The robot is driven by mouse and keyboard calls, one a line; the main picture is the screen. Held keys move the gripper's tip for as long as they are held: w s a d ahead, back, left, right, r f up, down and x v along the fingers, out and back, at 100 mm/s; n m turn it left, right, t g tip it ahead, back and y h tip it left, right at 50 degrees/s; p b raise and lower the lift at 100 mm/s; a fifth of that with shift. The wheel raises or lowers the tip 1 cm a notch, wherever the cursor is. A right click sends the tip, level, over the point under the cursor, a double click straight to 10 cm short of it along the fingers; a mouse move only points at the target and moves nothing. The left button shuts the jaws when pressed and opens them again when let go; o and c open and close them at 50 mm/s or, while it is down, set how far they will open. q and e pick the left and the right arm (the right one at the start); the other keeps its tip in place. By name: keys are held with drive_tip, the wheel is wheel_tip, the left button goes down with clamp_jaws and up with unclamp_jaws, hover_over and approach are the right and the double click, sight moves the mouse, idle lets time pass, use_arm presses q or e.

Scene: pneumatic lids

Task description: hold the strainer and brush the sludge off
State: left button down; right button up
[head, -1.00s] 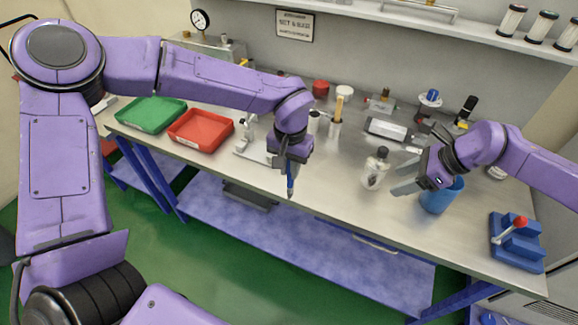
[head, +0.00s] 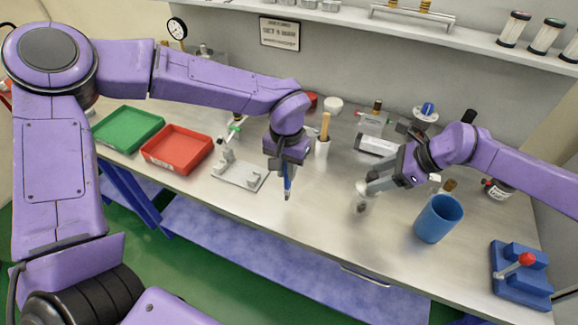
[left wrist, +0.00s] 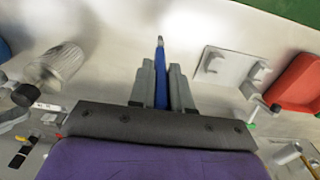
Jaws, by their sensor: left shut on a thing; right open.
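A greyish strainer with a mesh side stands on the bench in the head view (head: 361,206), partly hidden by my right gripper. In the left wrist view the strainer (left wrist: 62,64) shows its metal mesh and a dark top end. My right gripper (head: 367,187) is open at the strainer's upper part; I cannot tell if it touches. My left gripper (head: 286,172) is shut on a slim blue brush (head: 287,187), tip down, above the bench and left of the strainer. The brush (left wrist: 160,75) also shows between the fingers in the left wrist view. Sludge cannot be made out.
A blue cup (head: 438,219) stands right of the strainer. A grey stand (head: 240,175), a red tray (head: 177,150) and a green tray (head: 128,129) lie to the left. A blue lever block (head: 520,272) is at the right. The front middle of the bench is clear.

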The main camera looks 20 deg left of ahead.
sight(378, 175)
drive_tip(key=f, duration=0.1)
drive_tip(key=w+a+f+b, duration=0.1)
drive_tip(key=w+f, duration=0.1)
drive_tip(key=shift+a+f+b, duration=0.35)
drive_tip(key=shift+f, duration=0.05)
use_arm(q)
drive_tip(key=f, duration=0.1)
drive_tip(key=w+f, duration=0.1)
drive_tip(key=f, duration=0.1)
drive_tip(key=shift+f, duration=0.15)
use_arm(e)
drive_tip(key=shift+s+r, duration=0.35)
drive_tip(key=shift+s, duration=0.3)
use_arm(q)
drive_tip(key=shift+w+f, duration=0.25)
use_arm(e)
drive_tip(key=shift+w+f, duration=0.2)
drive_tip(key=shift+w, duration=0.15)
use_arm(q)
drive_tip(key=shift+f, duration=0.1)
drive_tip(key=shift+s, duration=0.15)
use_arm(e)
drive_tip(key=shift+s+r, duration=0.1)
drive_tip(key=shift+r, duration=0.05)
use_arm(q)
drive_tip(key=shift+f+b, duration=0.25)
drive_tip(key=shift+b, duration=0.15)
use_arm(e)
drive_tip(key=c, duration=1)
